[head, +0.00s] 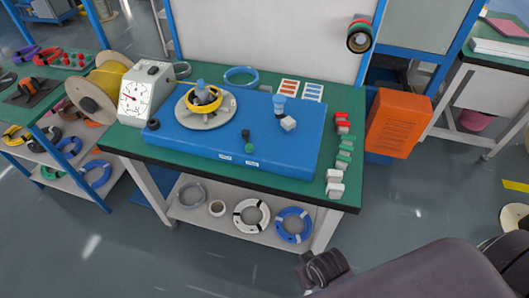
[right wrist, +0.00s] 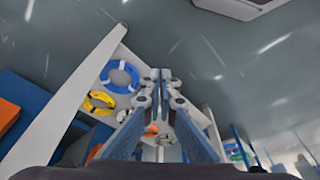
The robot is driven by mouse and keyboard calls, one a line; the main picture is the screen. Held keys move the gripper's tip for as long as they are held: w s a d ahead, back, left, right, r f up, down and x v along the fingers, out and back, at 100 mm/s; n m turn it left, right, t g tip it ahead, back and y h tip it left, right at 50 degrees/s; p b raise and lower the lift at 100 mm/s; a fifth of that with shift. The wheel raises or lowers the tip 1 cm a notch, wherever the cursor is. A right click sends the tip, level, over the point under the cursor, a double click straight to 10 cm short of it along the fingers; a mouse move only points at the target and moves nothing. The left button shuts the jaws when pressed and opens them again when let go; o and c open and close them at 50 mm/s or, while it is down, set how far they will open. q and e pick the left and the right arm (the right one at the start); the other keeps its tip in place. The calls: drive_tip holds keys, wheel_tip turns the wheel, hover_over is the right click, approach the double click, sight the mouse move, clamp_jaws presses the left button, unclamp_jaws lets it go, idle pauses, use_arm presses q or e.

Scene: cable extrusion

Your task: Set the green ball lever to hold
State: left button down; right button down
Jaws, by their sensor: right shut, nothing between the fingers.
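The green ball lever (head: 246,147) stands on the blue panel (head: 285,158) on the green-topped bench. Its ball is near the panel's front edge, with a dark round piece just behind it. Two small white labels lie in front, one label (head: 225,156) to the left and one label (head: 252,163) just below right of the ball; their words are too small to read. My right gripper (head: 310,272) is low in front of the bench, well apart from the lever. In the right wrist view its fingers (right wrist: 160,76) are together and empty. My left gripper is not in view.
A gauge box (head: 146,92) is at left. Red, green and white blocks (head: 343,140) line the right edge. Coils fill the lower shelf (head: 190,215).

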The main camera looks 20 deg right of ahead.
drive_tip(key=w+a+r+m+t+y+b, duration=0.1)
drive_tip(key=w+a+r+m+t+y, duration=0.2)
drive_tip(key=r, duration=0.6)
drive_tip(key=w+a+r+m+t+y+b, duration=0.15)
drive_tip(key=w+r+y, duration=0.35)
drive_tip(key=r, duration=0.5)
drive_tip(key=w+d+r+m+t+h, duration=0.1)
drive_tip(key=w+d+r+m+t, duration=0.6)
drive_tip(key=w+d+r, duration=0.3)
drive_tip(key=shift+r+m+p, duration=0.3)
drive_tip(key=shift+m+p, duration=0.15)
drive_tip(key=shift+m, duration=0.3)
drive_tip(key=shift+w, duration=0.1)
